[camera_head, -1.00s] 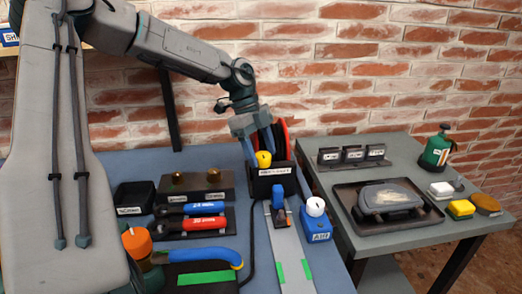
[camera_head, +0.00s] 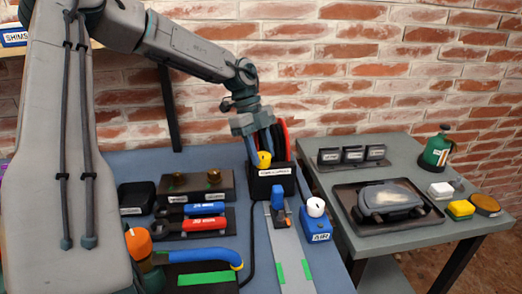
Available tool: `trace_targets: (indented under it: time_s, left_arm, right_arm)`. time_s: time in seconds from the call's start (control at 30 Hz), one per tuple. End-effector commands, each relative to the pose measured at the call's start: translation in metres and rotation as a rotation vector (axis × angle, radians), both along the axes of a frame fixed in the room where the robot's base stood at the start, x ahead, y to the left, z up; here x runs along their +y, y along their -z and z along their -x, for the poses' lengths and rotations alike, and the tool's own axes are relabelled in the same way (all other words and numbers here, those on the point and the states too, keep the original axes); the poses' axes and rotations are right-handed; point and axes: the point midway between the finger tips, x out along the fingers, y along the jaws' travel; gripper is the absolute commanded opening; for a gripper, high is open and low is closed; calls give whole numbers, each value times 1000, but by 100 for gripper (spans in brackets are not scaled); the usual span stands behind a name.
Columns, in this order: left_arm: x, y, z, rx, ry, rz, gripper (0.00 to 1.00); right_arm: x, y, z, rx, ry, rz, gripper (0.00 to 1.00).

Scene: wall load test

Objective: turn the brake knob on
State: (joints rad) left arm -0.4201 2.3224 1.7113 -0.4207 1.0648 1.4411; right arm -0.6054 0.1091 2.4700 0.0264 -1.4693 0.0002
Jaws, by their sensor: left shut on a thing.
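My left gripper (camera_head: 260,150) reaches down at the front left edge of a black box (camera_head: 272,178) with a white label that is too small to read. It is shut on a small yellow piece (camera_head: 264,160), which looks like a knob at the box's top; the fingers partly hide it. A red disc-like part (camera_head: 284,136) stands behind the fingers. I cannot tell from the labels which knob is the brake. My right gripper is not in view.
A grey strip (camera_head: 288,250) with a blue-and-orange piece (camera_head: 278,205) lies in front of the black box. Wrenches (camera_head: 205,223) and a dark tray (camera_head: 136,196) lie left. A grey side table (camera_head: 400,152) stands right. The brick wall is behind.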

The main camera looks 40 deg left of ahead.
Motion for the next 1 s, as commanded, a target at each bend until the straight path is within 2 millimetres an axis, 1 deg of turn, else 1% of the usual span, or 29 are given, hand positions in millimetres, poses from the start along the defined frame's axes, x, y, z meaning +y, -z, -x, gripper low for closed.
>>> trace_targets:
  time_s: [0.33,0.6,0.8,1.0]
  left_arm:
    - [0,0,-3,1,306,-3,15]
    - [-1,1,-4,2,558,-3,15]
    - [-1,0,-5,0,715,-3,15]
    - [-2,0,-5,0,829,-2,15]
  right_arm:
    - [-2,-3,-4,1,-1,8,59]
    - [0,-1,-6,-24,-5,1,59]
    - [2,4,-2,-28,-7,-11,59]
    - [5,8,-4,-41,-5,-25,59]
